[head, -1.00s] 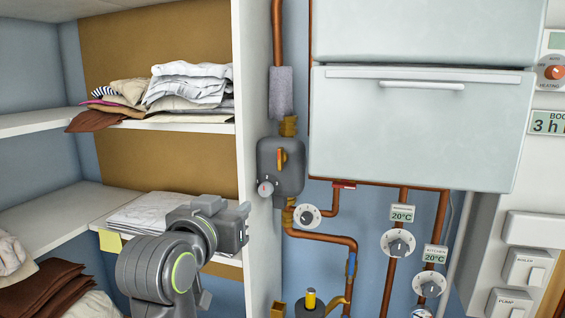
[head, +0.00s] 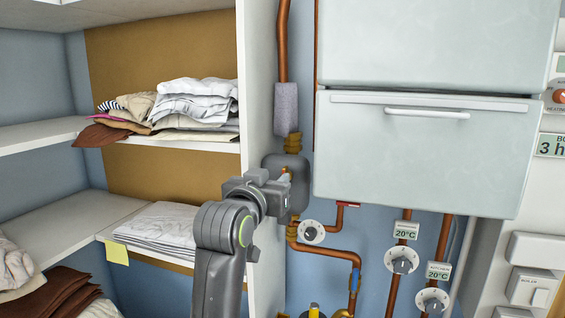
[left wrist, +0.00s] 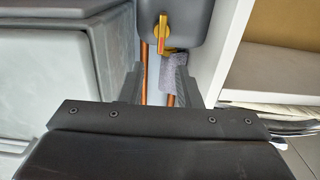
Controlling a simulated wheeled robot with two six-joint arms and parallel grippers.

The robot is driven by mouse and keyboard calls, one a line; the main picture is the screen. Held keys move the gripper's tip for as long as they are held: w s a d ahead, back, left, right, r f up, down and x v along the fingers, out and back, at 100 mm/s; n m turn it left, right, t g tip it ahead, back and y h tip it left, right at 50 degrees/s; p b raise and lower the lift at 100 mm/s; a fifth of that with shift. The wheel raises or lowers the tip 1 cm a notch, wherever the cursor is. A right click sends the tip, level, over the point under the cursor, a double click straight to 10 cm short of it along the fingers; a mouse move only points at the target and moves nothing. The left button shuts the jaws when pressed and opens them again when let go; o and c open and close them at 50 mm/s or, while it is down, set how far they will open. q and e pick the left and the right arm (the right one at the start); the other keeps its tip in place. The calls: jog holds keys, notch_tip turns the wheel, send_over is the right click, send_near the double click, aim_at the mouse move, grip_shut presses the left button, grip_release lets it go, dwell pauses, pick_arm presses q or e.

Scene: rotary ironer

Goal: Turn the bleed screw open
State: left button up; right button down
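A grey housing (head: 297,178) on the pipework carries a small yellow turning piece with a red stripe, which I take to be the bleed screw (left wrist: 164,36). In the left wrist view it sits on the face of the housing (left wrist: 190,15), seen upside down, with its long side running up and down the picture. My left gripper (head: 280,184) is in front of the housing and hides much of it in the head view. In the left wrist view the gripper (left wrist: 154,78) has its two fingers apart, with nothing between them. The screw is beyond the fingertips, apparently untouched. My right gripper is not in view.
A white shelf upright (head: 260,95) stands close left of the housing, with folded laundry (head: 195,105) on the shelves. A large pale cabinet (head: 415,150) is to the right. Copper pipes (head: 330,250) and a white dial (head: 311,232) are below.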

aim_at(283, 169)
pick_arm(q)
jog(key=shift+p+x, duration=1.35)
jog(key=shift+x, duration=2)
jog(key=shift+f, duration=0.1)
grip_shut()
